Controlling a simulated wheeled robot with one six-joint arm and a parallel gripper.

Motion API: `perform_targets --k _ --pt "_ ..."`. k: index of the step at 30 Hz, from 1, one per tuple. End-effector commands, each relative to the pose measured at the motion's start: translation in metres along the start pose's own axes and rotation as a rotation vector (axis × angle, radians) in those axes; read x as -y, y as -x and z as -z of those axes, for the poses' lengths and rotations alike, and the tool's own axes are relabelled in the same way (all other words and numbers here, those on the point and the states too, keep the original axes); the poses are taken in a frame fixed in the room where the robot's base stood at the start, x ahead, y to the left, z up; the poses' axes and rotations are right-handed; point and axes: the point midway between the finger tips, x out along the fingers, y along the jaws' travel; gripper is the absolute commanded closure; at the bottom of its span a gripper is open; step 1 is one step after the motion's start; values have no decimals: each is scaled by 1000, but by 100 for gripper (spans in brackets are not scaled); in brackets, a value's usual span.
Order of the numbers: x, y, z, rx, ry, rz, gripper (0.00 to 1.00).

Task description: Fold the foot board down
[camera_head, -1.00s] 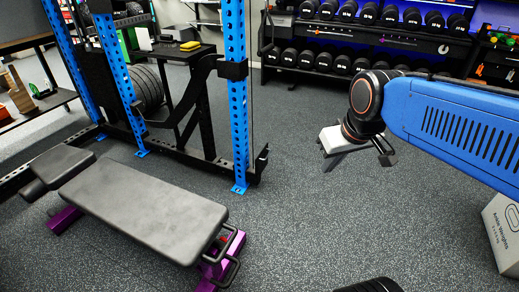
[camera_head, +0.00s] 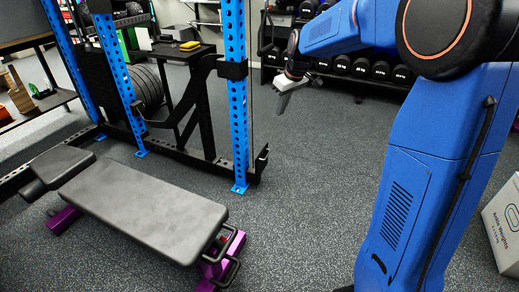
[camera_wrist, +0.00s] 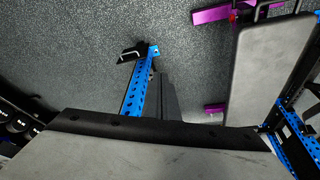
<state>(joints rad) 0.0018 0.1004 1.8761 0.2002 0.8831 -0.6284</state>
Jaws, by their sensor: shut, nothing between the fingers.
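My gripper (camera_head: 281,108) hangs in the air right of the front blue rack upright (camera_head: 236,120), its fingers pointing down. It is shut and holds nothing. In the wrist view its dark fingers (camera_wrist: 160,80) point up beside the blue upright (camera_wrist: 136,95). I cannot tell for sure which part is the foot board. A black angled piece (camera_head: 195,92) joins the upright near the weight plates. A grey padded bench (camera_head: 145,210) with a purple frame stands at the lower left. My gripper touches none of these.
Black weight plates (camera_head: 147,85) sit on the rack's far side. A dumbbell shelf (camera_head: 362,66) stands at the back, partly behind my arm. A white box (camera_head: 500,225) is at the right edge. The speckled floor between the bench and my arm is clear.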

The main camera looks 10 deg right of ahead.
Motion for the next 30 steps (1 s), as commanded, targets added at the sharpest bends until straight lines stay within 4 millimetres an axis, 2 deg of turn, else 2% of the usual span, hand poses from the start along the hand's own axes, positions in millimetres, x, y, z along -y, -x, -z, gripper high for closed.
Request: perform_targets --k 1,6,11,15,20,24,30 --pt "-8 -16 13 4 16 9 100" --pt "-33 -63 51 7 78 33 100" --pt "-54 -114 82 8 135 55 100" --pt "-72 -161 106 7 186 73 100" --pt "-90 -220 128 5 242 94 100" --pt "-105 -274 143 3 290 113 100" --pt "-120 -345 155 -3 351 133 100"
